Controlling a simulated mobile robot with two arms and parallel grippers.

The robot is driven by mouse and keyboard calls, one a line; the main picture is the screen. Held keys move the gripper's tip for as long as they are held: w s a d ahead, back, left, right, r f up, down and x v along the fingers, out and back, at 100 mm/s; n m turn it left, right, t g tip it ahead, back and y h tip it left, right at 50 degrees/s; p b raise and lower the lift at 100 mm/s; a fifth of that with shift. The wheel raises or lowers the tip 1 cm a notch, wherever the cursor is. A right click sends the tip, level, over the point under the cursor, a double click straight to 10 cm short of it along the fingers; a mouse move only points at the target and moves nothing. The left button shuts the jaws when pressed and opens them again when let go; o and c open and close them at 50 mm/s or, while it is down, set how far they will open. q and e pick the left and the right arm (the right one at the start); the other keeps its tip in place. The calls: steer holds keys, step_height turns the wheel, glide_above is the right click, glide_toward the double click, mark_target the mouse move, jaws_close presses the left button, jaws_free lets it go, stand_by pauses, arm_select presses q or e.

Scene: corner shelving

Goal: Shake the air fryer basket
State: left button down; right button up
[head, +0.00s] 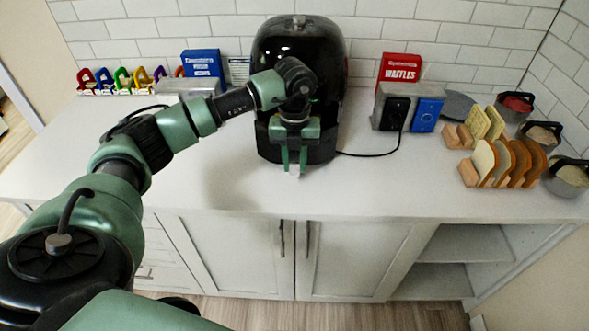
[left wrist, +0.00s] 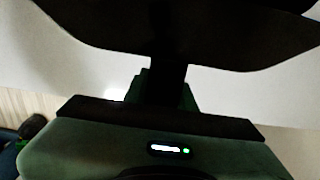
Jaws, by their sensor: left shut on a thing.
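The black air fryer (head: 299,50) stands upright on the white counter, against the tiled wall, in the head view. Its basket (head: 265,143) is the lower front part; it looks seated in the body, but my gripper hides much of its front. My left gripper (head: 294,168) reaches down in front of the basket and is shut on its handle, which is mostly hidden between the fingers. In the left wrist view a dark shape, likely the basket (left wrist: 190,35), fills the top, with a dark bar running down to my gripper. My right gripper is not in view.
A toaster with a blue side (head: 428,115) and a red waffles box (head: 398,68) stand to the right. Bread racks (head: 468,173) and bowls (head: 570,178) are further right. A blue box (head: 203,65) and coloured clips (head: 122,79) stand left. The counter front (head: 380,188) is clear.

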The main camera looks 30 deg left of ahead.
mark_target(295, 152)
arm_select(q)
steer(key=shift+w+a+f, duration=0.15)
steer(key=shift+w+f, duration=0.05)
steer(key=shift+w, duration=0.1)
steer(key=shift+s+d+r, duration=0.3)
steer(key=shift+s+d, duration=0.05)
steer(key=shift+s, duration=0.25)
steer(key=c, duration=1.2)
jaws_free()
steer(key=shift+w, duration=0.1)
steer(key=shift+o, duration=0.2)
steer(key=shift+w+a+f, duration=0.1)
steer(key=shift+f, duration=0.05)
steer(key=shift+r+b, duration=0.3)
steer(key=shift+r, duration=0.65)
step_height(295, 152, up, 5)
steer(key=shift+r+b, duration=0.1)
steer(key=shift+b, duration=0.55)
steer(key=shift+r, duration=0.35)
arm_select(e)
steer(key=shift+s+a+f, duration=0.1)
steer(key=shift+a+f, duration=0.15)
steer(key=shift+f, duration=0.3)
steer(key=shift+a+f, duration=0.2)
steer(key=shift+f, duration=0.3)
